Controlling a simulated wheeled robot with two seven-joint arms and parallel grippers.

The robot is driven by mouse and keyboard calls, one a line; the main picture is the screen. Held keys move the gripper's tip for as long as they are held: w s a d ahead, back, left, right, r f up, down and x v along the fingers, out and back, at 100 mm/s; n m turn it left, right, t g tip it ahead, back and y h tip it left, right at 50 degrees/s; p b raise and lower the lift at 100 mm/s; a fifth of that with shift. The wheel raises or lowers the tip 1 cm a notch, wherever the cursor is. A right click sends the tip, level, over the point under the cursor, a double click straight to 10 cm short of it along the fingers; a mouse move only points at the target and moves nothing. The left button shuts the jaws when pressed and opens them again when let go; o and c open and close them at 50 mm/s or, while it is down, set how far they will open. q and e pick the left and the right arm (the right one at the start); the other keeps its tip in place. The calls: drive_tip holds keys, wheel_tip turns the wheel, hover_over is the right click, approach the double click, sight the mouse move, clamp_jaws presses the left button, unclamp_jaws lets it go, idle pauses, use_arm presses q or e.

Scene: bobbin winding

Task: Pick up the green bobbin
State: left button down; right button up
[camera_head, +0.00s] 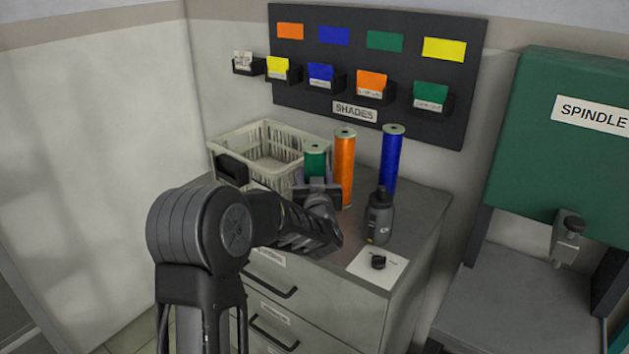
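The green bobbin (315,158) stands upright on the grey cabinet top, beside the orange bobbin (345,165). Only its upper part and pale top flange show; my gripper hides the lower part. My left gripper (316,182) is at the bobbin's near side, its fingers apparently to either side of it. I cannot tell whether they touch it or have closed. My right gripper is not in view.
A blue bobbin (391,160) stands behind a dark bottle-like object (380,216). A cream basket (262,140) is at the left. A green spindle machine (560,130) stands right.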

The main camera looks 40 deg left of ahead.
use_arm(q)
wheel_tip(320, 180, up, 10)
drive_tip(key=shift+f, duration=0.2)
idle(0.7)
